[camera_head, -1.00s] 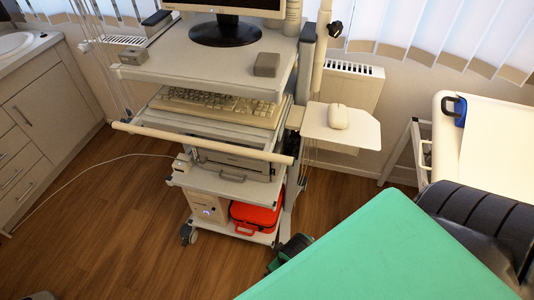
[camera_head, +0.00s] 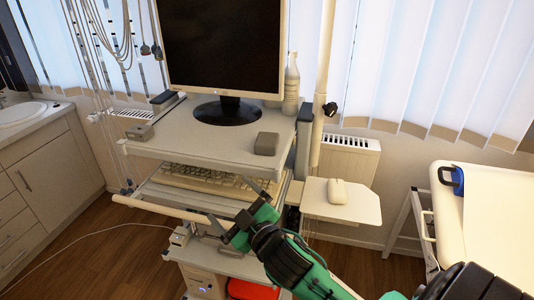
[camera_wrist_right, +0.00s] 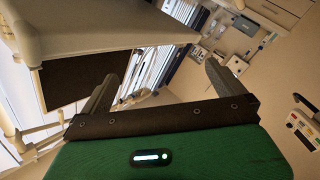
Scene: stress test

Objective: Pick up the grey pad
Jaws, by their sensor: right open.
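The grey pad (camera_head: 266,144) is a small, dark grey, rounded block lying on the right part of the cart's top shelf (camera_head: 190,138). My right gripper (camera_head: 236,206) reaches in from the lower right, below and in front of the pad, near the shelf with the keyboard. It is apart from the pad. In the right wrist view its two dark fingers (camera_wrist_right: 160,72) stand wide apart with nothing between them. I cannot make out the pad there. My left gripper does not show.
A monitor (camera_head: 222,50) stands behind the pad. A smaller grey box (camera_head: 139,132) lies at the shelf's left. A keyboard (camera_head: 205,182) is underneath, and a handle bar (camera_head: 165,208) crosses the cart's front. A side tray (camera_head: 355,208) with a mouse (camera_head: 337,191) juts out right.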

